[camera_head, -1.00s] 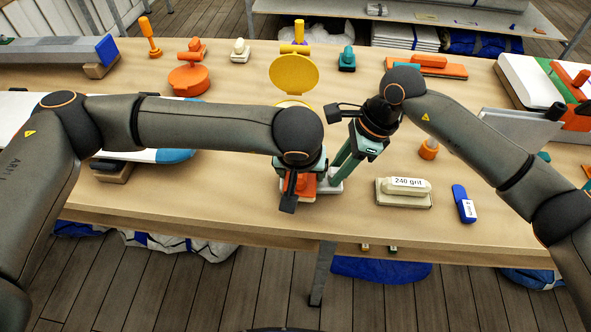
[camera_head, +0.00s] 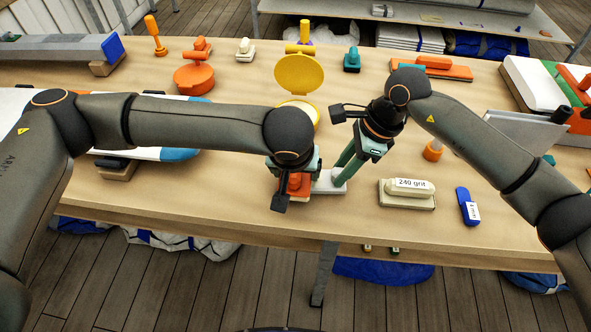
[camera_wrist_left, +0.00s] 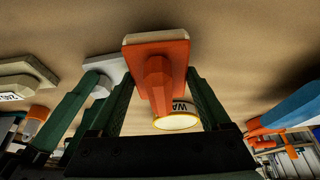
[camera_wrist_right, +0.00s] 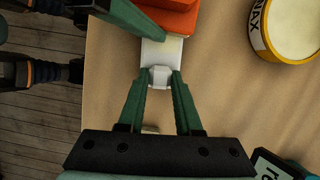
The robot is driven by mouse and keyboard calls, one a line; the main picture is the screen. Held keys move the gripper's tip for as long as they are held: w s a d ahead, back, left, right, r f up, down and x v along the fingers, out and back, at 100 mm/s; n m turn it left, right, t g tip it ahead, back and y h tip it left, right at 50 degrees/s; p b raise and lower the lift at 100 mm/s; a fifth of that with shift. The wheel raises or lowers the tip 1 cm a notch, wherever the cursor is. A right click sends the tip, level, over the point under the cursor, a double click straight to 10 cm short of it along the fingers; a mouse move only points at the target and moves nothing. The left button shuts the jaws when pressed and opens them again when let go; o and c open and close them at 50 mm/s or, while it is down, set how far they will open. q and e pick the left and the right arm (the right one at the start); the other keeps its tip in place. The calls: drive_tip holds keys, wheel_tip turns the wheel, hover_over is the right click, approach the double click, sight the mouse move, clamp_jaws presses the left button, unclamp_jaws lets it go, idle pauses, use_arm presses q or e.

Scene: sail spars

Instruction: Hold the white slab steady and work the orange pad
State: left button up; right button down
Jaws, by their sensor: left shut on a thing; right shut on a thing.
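The orange pad (camera_head: 296,184), a block with a raised grip and a pale underside, sits at the left part of the white slab (camera_head: 326,184) near the table's front. My left gripper (camera_wrist_left: 157,82) is shut on the pad's grip; its arm partly covers the pad in the head view. The white slab lies flat and shows between the pad and my right gripper. My right gripper (camera_wrist_right: 160,78) is shut on a small pale raised part at the slab's near end in the right wrist view. The pad (camera_wrist_right: 172,14) hides the slab's other end there.
An open yellow wax tin (camera_head: 299,75) stands behind the grippers. A pale 240 grit block (camera_head: 407,193) and a blue labelled item (camera_head: 467,206) lie to the right. An orange-topped bottle (camera_head: 433,150) stands behind the block. The table's front edge is close.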

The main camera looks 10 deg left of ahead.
use_arm(q)
drive_tip(key=shift+d, duration=0.9)
drive_tip(key=shift+a, duration=1.05)
drive_tip(key=shift+d, duration=0.15)
drive_tip(key=shift+d+f, duration=0.1)
drive_tip(key=shift+d, duration=0.85)
drive_tip(key=shift+a, duration=0.15)
